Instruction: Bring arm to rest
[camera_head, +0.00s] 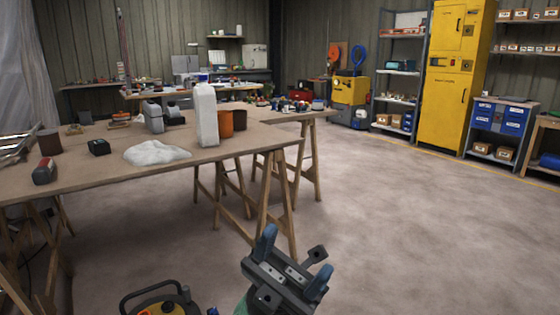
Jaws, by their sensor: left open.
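My left gripper (292,264) shows low in the middle of the head view. Its two blue fingers stand apart with nothing between them, above the bare concrete floor. It is in front of the wooden trestle table (85,178) and apart from it. My right gripper is not in view.
The trestle table at the left bears a white bottle (206,115), a crumpled white cloth (156,153) and an orange cup (226,124). A yellow and black machine (160,300) with a handle stands at the bottom left. A yellow cabinet (452,80) stands at the back right. The floor (420,230) at right is clear.

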